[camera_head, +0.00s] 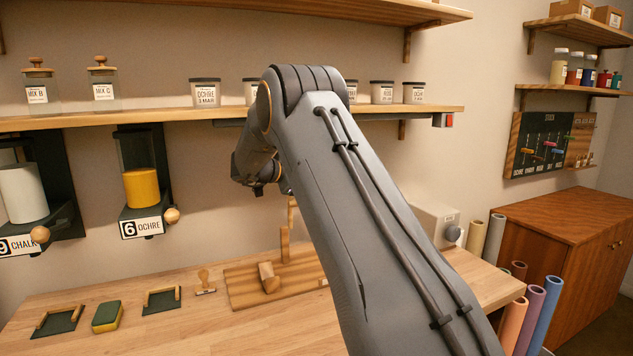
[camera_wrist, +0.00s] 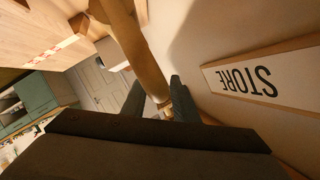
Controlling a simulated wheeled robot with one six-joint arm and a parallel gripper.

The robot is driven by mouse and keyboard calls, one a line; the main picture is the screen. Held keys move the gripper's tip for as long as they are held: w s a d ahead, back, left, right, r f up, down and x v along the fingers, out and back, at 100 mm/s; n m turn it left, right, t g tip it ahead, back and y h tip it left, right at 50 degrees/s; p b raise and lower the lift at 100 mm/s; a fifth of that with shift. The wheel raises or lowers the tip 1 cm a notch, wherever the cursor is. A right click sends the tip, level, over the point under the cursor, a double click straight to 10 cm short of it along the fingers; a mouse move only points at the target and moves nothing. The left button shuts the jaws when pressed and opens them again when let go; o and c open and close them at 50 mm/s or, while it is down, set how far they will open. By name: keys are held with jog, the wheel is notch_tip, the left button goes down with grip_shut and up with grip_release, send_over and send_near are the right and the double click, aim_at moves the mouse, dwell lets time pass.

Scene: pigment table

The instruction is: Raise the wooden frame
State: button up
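My gripper (camera_wrist: 158,92) shows in the wrist view as two dark fingers standing apart. A rounded wooden bar (camera_wrist: 137,48) runs down between them; it may be part of the wooden frame, but I cannot tell for sure. The fingers appear to stand either side of it, with no clear grip. In the head view my gripper is hidden behind my own arm. A wooden stand with an upright post (camera_head: 285,262) is on the table below the arm, partly covered by it. No whole wooden frame is clearly visible.
A shelf with jars (camera_head: 130,115) runs along the wall. Below it hang the ochre dispenser (camera_head: 141,188) and the chalk dispenser (camera_head: 22,192). A sponge (camera_head: 107,316) and a stamp (camera_head: 205,283) lie on the table. A STORE sign (camera_wrist: 262,82) shows at right in the wrist view.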

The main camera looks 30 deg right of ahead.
jog(key=shift+s, duration=0.1)
jog(key=shift+b+v, duration=1.3)
jog(key=shift+v, duration=2.6)
